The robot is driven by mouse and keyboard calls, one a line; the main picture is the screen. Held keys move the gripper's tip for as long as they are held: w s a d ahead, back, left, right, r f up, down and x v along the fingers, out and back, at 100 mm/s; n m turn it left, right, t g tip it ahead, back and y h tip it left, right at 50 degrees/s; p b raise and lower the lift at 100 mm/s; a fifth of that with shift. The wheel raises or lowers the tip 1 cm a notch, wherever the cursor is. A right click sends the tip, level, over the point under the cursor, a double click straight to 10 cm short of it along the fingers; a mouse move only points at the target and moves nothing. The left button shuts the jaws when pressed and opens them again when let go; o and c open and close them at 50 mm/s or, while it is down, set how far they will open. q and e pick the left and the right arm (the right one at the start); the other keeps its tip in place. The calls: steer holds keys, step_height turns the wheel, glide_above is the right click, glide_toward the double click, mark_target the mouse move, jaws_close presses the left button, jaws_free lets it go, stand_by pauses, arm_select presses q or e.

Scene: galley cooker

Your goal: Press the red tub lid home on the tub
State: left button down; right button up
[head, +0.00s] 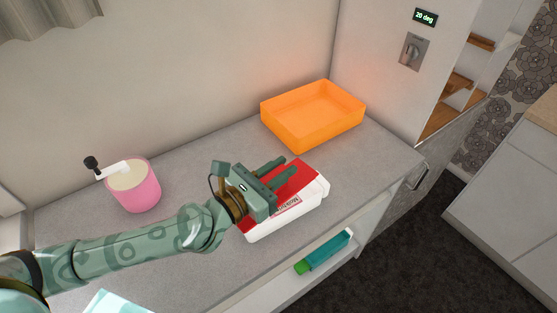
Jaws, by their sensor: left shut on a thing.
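The white tub (260,232) with dark lettering on its side sits on the grey worktop near its front edge. The red tub lid (306,175) lies over the top of the tub, with white showing along the right end and front side. My left gripper (283,170) reaches in from the left over the lid, its two green fingers at the lid and shut on it. The gripper hides the lid's left and middle part, so I cannot tell whether the lid sits flush all round. My right gripper is not in view.
An orange tray (313,128) stands behind the tub. A pink canister (141,190) with a crank handle stands at the left. A teal bottle (328,251) with a green cap lies on the shelf below. The worktop (375,165) is clear right of the tub.

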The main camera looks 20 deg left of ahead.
mark_target(305, 175)
arm_select(q)
steer(key=w+h, duration=0.1)
steer(key=w+m+g+h, duration=0.1)
steer(key=w+f+m+g, duration=0.1)
steer(key=shift+w+d+h, duration=0.4)
steer(key=shift+s+a, duration=0.1)
steer(key=shift+s, duration=0.05)
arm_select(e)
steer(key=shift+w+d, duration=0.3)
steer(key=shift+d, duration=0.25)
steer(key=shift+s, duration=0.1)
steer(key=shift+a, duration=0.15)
arm_select(q)
steer(key=shift+f+b, duration=1.1)
steer(key=shift+f, duration=0.25)
steer(key=shift+f+b, duration=1.9)
steer(key=shift+f, duration=0.15)
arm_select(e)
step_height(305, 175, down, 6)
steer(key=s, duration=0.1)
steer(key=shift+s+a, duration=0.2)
arm_select(q)
steer(key=shift+f, duration=0.1)
